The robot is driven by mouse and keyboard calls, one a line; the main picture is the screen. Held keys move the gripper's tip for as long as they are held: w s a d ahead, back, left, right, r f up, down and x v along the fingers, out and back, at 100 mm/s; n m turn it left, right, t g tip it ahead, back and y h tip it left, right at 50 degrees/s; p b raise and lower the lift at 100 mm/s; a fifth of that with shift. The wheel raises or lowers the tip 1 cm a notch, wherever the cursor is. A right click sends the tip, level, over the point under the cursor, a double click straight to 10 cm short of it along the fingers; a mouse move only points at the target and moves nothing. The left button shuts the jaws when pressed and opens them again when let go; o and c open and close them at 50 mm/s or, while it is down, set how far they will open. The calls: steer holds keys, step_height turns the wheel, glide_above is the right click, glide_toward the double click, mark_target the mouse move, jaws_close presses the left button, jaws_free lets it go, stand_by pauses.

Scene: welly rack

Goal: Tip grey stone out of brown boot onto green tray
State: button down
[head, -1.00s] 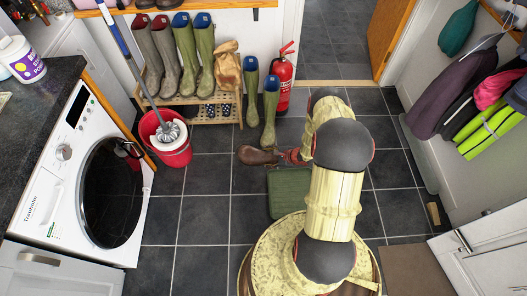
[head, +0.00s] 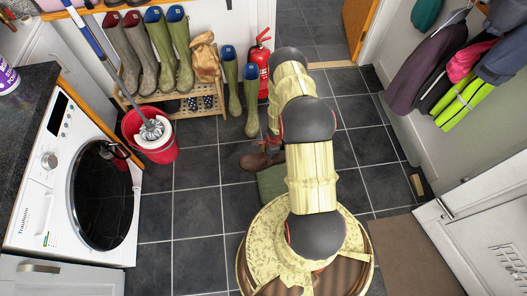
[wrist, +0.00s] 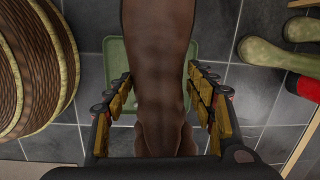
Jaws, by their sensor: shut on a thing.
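The brown boot (wrist: 158,50) fills the middle of the wrist view, between the finger pads of my gripper (wrist: 163,95), which is shut on it. In the head view the boot (head: 258,163) shows just left of my arm, its toe to the left, over or beside the far edge of the green tray (head: 271,182). In the wrist view the tray (wrist: 112,60) lies on the floor below the boot, partly covered by it. My arm hides part of the tray and most of my gripper in the head view. The grey stone is not visible.
A boot rack (head: 205,104) with several wellies stands at the back. Two green wellies (head: 250,98) and a fire extinguisher (head: 262,62) stand right of it. A red mop bucket (head: 150,137) is near the washing machine (head: 75,185). The tiled floor left of the tray is clear.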

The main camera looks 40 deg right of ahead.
steer(key=shift+s+d+f+g+h+p, duration=0.2)
steer(key=shift+s+g+p, duration=0.2)
steer(key=shift+p, duration=0.55)
steer(key=shift+s+d+f+g+h+p, duration=0.1)
steer(key=shift+s+d+g+h+p, duration=0.25)
steer(key=shift+p, duration=0.55)
steer(key=shift+s+a, duration=0.15)
steer(key=shift+a, duration=0.05)
steer(key=shift+w+t+y+b, duration=0.25)
steer(key=shift+w+b, duration=0.1)
steer(key=shift+b, duration=0.35)
steer(key=shift+w+a+r+t+b, duration=0.1)
steer(key=shift+w+a+t+b, duration=0.2)
steer(key=shift+b, duration=0.8)
